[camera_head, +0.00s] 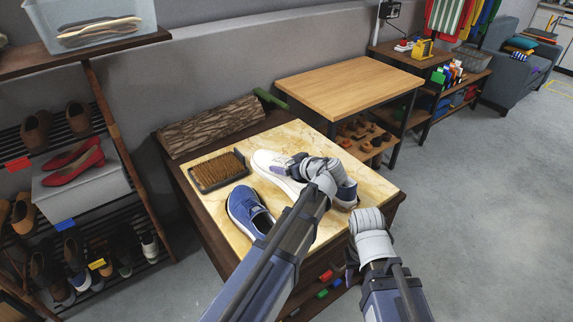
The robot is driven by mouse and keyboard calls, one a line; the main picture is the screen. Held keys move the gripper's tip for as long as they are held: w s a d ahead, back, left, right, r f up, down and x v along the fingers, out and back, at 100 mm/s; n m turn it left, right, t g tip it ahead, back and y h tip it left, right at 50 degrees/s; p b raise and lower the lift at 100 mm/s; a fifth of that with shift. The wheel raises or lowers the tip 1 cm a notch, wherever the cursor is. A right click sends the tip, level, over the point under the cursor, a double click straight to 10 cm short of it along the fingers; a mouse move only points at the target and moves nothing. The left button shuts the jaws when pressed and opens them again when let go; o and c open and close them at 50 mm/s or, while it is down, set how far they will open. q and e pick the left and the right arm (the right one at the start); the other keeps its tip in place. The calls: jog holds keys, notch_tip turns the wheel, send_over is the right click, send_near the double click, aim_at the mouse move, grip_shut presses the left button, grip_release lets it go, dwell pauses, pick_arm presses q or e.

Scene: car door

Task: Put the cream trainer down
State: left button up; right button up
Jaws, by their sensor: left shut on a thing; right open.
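The cream trainer (268,162) is a pale shoe over the light marbled top of the low table (222,162). My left gripper (298,168) is shut on it, and the gripper and wrist hide much of the shoe. I cannot tell whether its sole touches the top. My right gripper (351,262) is open, low in front of the table's right front corner, apart from the trainer; its fingers are partly hidden by its wrist.
A blue shoe (246,212) sits front left of the trainer. A dark tray with brown bristles (218,170) is at the left, a bark-textured block (210,125) behind. Another blue and brown item (347,196) shows beyond my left wrist. A shoe rack (92,120) stands left.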

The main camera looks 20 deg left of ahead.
pick_arm(q)
jog(key=shift+r+p, duration=0.45)
jog(key=shift+r, duration=0.45)
pick_arm(e)
jog(key=shift+r, duration=0.9)
pick_arm(q)
jog(key=shift+r, duration=0.1)
pick_arm(e)
jog(key=shift+r, duration=0.1)
pick_arm(q)
notch_tip(320, 180, up, 10)
jog(key=p, duration=1)
pick_arm(e)
notch_tip(320, 180, up, 10)
pick_arm(q)
jog(key=shift+a, duration=0.1)
pick_arm(e)
jog(key=shift+a, duration=0.1)
